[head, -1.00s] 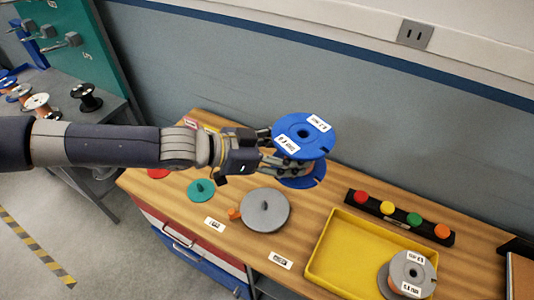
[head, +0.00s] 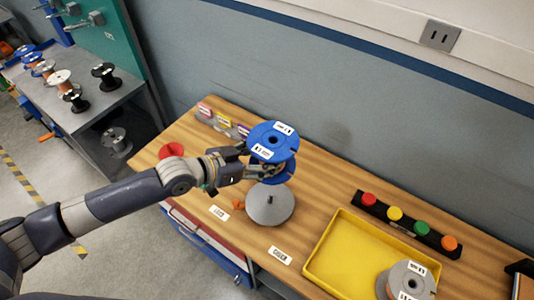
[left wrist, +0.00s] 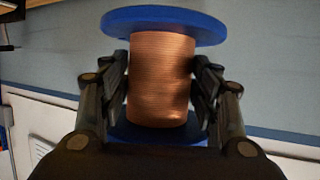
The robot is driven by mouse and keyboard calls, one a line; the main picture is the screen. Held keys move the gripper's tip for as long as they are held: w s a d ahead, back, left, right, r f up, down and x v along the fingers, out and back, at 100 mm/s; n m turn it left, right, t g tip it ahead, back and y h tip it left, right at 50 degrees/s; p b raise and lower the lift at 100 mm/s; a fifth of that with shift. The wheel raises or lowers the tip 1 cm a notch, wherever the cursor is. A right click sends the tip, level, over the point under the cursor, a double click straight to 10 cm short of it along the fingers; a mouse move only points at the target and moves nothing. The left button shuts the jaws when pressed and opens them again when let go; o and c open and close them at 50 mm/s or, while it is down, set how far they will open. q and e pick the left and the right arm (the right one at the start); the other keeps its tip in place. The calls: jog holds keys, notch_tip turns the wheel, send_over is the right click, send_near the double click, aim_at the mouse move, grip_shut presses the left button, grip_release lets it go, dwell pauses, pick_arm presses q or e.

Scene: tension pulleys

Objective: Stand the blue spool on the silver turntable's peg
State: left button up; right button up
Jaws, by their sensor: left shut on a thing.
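The blue spool (head: 272,141) has blue flanges with white labels and a copper-coloured wound core. My left gripper (head: 262,166) is shut on its core, and the left wrist view shows the core (left wrist: 161,80) between both fingers. The spool is upright or nearly so, above the far part of the silver turntable (head: 268,208). The turntable is a grey disc on the wooden bench, and its peg (head: 270,199) shows just below the spool in the head view. I cannot tell the exact gap between spool and turntable. My right gripper is not in view.
A yellow tray (head: 318,262) holds a grey spool (head: 408,282) at right. A black strip (head: 408,222) with coloured buttons lies behind it. A red disc (head: 171,151) is at left, and a small orange piece (head: 238,204) is beside the turntable. A side table (head: 95,120) carries several spools.

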pick_arm(q)
jog(key=shift+f, duration=0.15)
notch_tip(320, 180, down, 4)
jog(key=b, duration=0.3)
jog(key=shift+r, duration=0.25)
jog(key=shift+f+b, duration=1.3)
jog(key=shift+f, duration=0.2)
jog(key=shift+s+a+f, duration=0.15)
jog(key=shift+a, duration=0.05)
jog(key=shift+b, duration=0.35)
jog(key=shift+f, duration=0.15)
